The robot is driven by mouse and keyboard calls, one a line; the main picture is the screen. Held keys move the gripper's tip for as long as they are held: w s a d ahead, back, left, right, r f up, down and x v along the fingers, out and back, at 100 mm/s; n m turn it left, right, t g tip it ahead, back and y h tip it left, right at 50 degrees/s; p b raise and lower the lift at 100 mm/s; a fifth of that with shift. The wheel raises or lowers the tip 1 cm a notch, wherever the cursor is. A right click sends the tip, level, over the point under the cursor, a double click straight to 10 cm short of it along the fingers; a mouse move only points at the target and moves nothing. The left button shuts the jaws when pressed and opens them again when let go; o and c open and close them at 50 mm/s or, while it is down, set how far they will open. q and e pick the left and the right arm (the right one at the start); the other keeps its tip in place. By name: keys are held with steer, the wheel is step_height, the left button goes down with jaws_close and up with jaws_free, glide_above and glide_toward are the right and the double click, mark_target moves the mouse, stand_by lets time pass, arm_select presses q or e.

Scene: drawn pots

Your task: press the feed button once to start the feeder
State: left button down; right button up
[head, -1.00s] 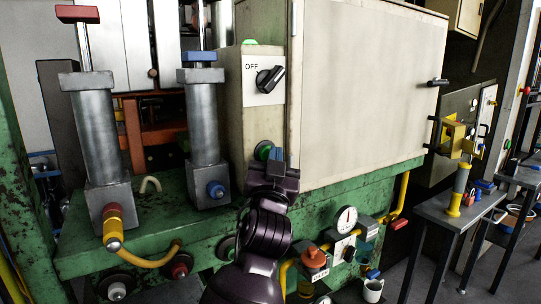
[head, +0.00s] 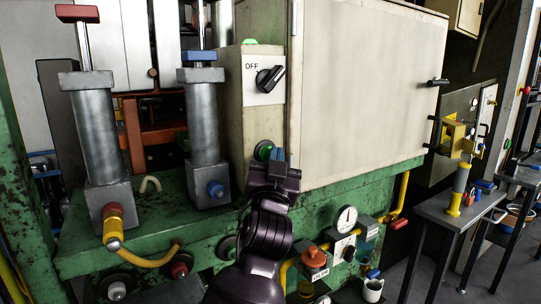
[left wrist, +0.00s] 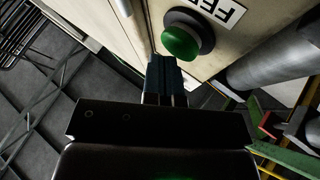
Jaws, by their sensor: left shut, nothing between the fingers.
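The feed button is a round green button (left wrist: 182,38) in a dark collar, beside a white label (left wrist: 222,12) with partly visible letters "FE" in the left wrist view. In the head view the green button (head: 263,151) shows on the beige box, just above my left gripper (head: 277,155). My left gripper also shows in the left wrist view (left wrist: 166,62), shut and empty, its fingertips close below the button. I cannot tell whether they touch it. My right gripper is not in view.
An OFF rotary switch (head: 270,79) sits above the button. Two grey cylinders (head: 205,125) stand on the green machine bed to the left. A small table (head: 452,211) stands further right.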

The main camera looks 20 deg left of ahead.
arm_select(q)
steer(key=shift+s+d, duration=0.4)
steer(key=shift+d, duration=0.1)
